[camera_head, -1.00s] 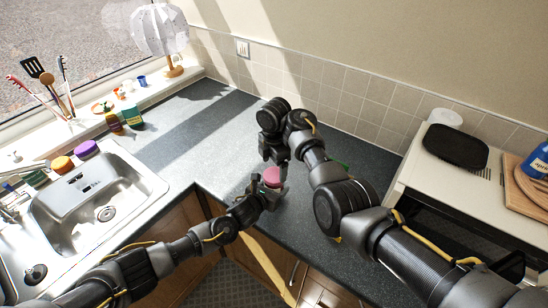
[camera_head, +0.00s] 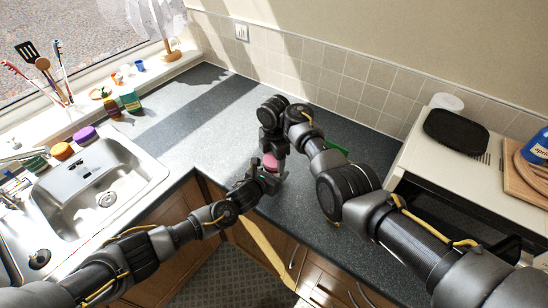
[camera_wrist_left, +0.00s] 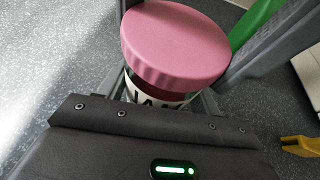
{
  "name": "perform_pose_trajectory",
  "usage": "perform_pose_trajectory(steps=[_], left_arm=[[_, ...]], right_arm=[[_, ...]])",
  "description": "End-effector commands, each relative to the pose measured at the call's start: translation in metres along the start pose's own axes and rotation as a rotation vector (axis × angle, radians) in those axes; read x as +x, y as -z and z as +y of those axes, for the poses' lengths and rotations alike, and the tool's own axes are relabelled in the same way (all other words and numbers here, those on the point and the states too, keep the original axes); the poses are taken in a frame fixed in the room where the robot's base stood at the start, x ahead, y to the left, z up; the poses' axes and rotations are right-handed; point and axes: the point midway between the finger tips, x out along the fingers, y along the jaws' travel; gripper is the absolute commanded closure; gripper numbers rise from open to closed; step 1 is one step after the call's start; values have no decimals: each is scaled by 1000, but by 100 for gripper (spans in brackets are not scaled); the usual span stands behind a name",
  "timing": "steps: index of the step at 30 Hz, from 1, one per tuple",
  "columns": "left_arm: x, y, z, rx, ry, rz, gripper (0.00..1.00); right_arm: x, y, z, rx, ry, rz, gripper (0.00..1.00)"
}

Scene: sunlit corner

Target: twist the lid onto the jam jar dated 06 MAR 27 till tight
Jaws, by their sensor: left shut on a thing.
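The jam jar (camera_wrist_left: 155,93) has a white label with dark lettering, partly hidden; I cannot read a date. Its pink lid (camera_wrist_left: 175,45) sits on top of it; I cannot tell how tightly. My left gripper (camera_head: 268,180) is shut around the jar below the lid, coming from the front left. My right gripper (camera_head: 274,146) points down just above the lid. Its fingertips are too small and dark to tell their opening, and none show on the lid in the left wrist view.
The grey counter (camera_head: 215,125) is mostly clear behind the grippers. A green object (camera_head: 337,148) lies partly behind my right arm. The sink (camera_head: 95,185) is at left, with small bottles and jars around it. A white appliance with a black plate (camera_head: 455,138) stands at right.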

Motion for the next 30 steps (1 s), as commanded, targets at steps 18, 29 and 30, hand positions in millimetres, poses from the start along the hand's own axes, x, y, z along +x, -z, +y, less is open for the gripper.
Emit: perform_pose_trajectory(steps=[18,29,30], left_arm=[[0,0,-1,1,2,0,99],[0,0,0,0,0,0,99],[0,0,0,0,0,0,99]], right_arm=[[0,-1,1,299,-2,0,62],[0,0,0,296,0,0,13],[-1,0,0,296,0,0,13]])
